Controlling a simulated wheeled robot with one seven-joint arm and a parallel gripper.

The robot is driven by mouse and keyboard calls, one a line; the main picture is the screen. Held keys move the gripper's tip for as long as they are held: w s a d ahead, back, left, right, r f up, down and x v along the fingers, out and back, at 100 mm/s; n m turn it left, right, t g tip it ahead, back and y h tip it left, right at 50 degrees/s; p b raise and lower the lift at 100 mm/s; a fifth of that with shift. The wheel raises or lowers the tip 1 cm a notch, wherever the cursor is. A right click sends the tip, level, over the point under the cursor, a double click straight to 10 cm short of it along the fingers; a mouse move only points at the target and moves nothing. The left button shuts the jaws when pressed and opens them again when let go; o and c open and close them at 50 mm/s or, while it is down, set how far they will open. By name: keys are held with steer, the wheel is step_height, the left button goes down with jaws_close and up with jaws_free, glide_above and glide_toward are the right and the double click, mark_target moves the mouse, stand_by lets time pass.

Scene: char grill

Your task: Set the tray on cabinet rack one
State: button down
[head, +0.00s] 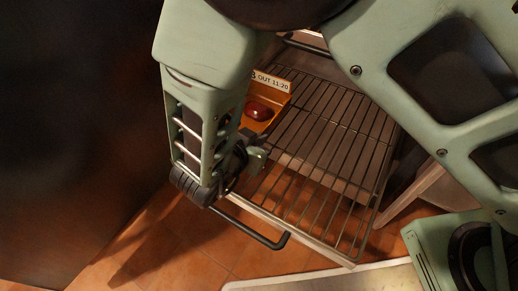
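An orange tray (276,90) is in the head view, at the far left part of a wire rack (325,165). It bears a white label reading "OUT 11:20" and holds a dark red item (257,110). I cannot tell whether the tray rests on the wires or is just above them. My gripper (256,158) is at the near end of the tray, above the rack. My wrist hides the tray's left part and most of the fingers, so I cannot tell whether they grip it.
The rack sticks out over an orange tiled floor (190,245), with a black bar handle (255,233) at its front. Its right half is bare. A dark surface fills the left. A pale surface edge (330,281) lies at the bottom.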

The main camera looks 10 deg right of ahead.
step_height(320, 180, down, 3)
steer(key=shift+f+b, duration=0.2)
steer(key=shift+b, duration=0.45)
steer(key=shift+r, duration=0.1)
steer(key=c, duration=1.6)
jaws_free()
steer(key=shift+c, duration=0.2)
steer(key=p+v, duration=0.6)
steer(key=v, duration=0.6)
